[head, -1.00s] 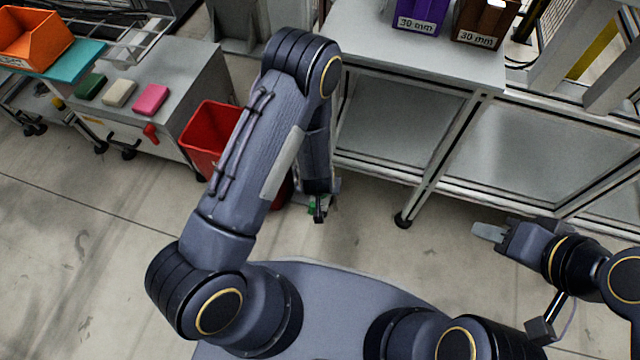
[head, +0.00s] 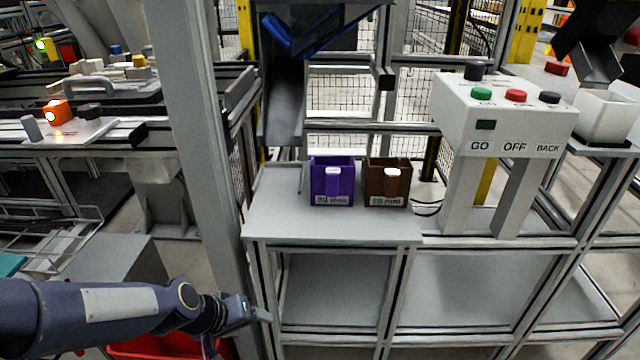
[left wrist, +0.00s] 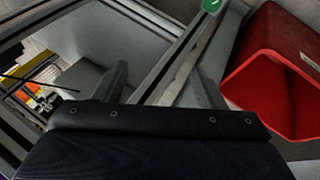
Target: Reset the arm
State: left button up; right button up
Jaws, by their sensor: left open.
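My left arm comes in from the left edge of the head view. My left gripper (head: 262,314) is at its end, low in the picture, in front of the frame below the grey table. In the left wrist view the left gripper's fingers (left wrist: 163,86) stand apart with nothing visible between them. My right gripper is not in the head view.
A purple bin (head: 320,190) and a brown bin (head: 375,192) stand on the grey table (head: 275,222). A button box (head: 455,120) is at right. A red bin (head: 150,346) is partly hidden below my left arm; a red bin also shows in the left wrist view (left wrist: 262,62).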

pick_arm(q)
jog(key=s+a+r+m+t, duration=0.1)
jog(key=s+a+r, duration=0.3)
jog(key=s, duration=0.5)
jog(key=s+a+r, duration=0.2)
jog(key=s+r, duration=0.4)
jog(key=s, duration=0.3)
notch_tip(320, 180, up, 35)
jog(key=p, duration=3.4)
jog(key=shift+w+f+y+p, duration=0.15)
jog(key=shift+w+y+p, duration=0.1)
jog(key=shift+y+p, duration=0.15)
